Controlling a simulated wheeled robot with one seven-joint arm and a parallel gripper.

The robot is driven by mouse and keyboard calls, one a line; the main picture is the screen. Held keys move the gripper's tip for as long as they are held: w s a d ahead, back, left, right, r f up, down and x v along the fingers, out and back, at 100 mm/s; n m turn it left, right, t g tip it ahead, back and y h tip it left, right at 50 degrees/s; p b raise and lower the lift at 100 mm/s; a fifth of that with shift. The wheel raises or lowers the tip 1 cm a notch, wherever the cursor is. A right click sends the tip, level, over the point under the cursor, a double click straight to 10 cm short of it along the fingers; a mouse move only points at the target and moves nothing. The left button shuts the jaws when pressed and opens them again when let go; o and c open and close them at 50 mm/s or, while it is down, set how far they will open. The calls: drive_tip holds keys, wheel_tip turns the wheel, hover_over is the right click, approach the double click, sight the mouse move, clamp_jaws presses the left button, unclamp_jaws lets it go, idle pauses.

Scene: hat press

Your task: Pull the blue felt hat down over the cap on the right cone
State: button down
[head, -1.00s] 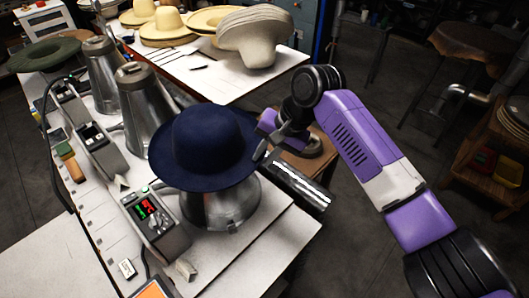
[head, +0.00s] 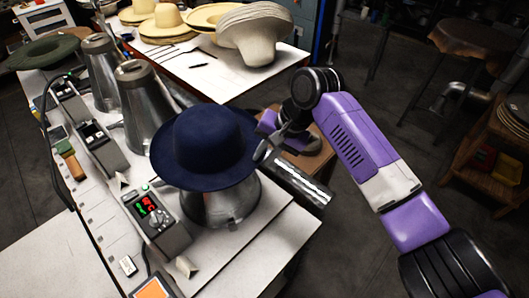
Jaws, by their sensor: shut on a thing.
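The blue felt hat (head: 207,142) sits over the nearest metal cone (head: 222,208), the right one of the row. Its brim is roughly level, and the lower part of the cone shows beneath it. The cap on this cone is hidden under the hat. My gripper (head: 262,150) is at the right edge of the brim, shut on it. The fingertips are small and partly dark in this view.
Two more metal cones (head: 145,105) (head: 101,72) stand behind on the white bench. A control box with a lit display (head: 149,217) stands left of the hat. A green hat (head: 42,53) lies at the far left. Pale hats (head: 247,36) lie on the table behind.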

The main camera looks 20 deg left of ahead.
idle(0.4)
drive_tip(key=c, duration=1.3)
unclamp_jaws()
drive_tip(key=shift+o, duration=0.2)
drive_tip(key=shift+f, duration=0.1)
drive_tip(key=a+p+v, duration=0.1)
drive_tip(key=p+v, duration=0.2)
drive_tip(key=v, duration=0.4)
drive_tip(key=shift+r, duration=0.4)
